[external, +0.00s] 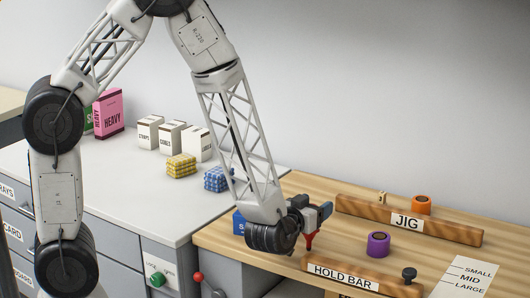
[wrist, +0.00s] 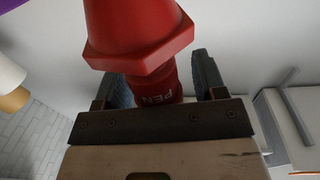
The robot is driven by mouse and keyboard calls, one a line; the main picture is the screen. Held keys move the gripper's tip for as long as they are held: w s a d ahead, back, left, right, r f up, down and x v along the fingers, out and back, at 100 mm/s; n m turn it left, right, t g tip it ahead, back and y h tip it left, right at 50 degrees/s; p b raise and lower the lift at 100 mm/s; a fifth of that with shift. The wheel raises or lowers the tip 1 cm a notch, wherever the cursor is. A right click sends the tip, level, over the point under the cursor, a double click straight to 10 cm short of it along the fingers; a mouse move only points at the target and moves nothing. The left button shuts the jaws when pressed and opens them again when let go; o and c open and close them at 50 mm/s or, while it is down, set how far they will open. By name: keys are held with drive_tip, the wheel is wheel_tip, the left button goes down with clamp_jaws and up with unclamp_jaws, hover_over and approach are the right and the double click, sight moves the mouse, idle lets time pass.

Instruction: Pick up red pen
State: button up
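The red pen (wrist: 138,35) is large in the wrist view, with a tapered front, a wide angular collar and a body marked PEN in upside-down letters. Its body sits between the two dark fingers of my gripper (wrist: 160,85), which looks shut on it. A narrow gap seems to show beside the right finger. In the external view, my gripper (external: 310,213) is above the wooden bench, and the pen's red tip (external: 309,240) points down below the fingers. The rest of the pen is hidden there by the gripper.
The wooden bench (external: 228,238) carries a JIG bar (external: 370,211), a HOLD BAR (external: 330,272), a purple roll (external: 378,245), an orange roll (external: 421,205) and a size card (external: 468,278). Boxes stand on the grey counter (external: 120,180).

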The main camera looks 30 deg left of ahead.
drive_tip(key=c, duration=0.9)
drive_tip(key=shift+r, duration=0.15)
drive_tip(key=shift+r, duration=1.05)
drive_tip(key=shift+s+a+r, duration=0.2)
drive_tip(key=shift+s+r, duration=0.2)
drive_tip(key=shift+r, duration=0.2)
drive_tip(key=s+a, duration=0.2)
drive_tip(key=s, duration=0.2)
drive_tip(key=s+a+r, duration=0.1)
drive_tip(key=s+a, duration=0.2)
drive_tip(key=s, duration=0.1)
drive_tip(key=s+a, duration=0.2)
drive_tip(key=s, duration=0.3)
drive_tip(key=shift+a+r, duration=0.2)
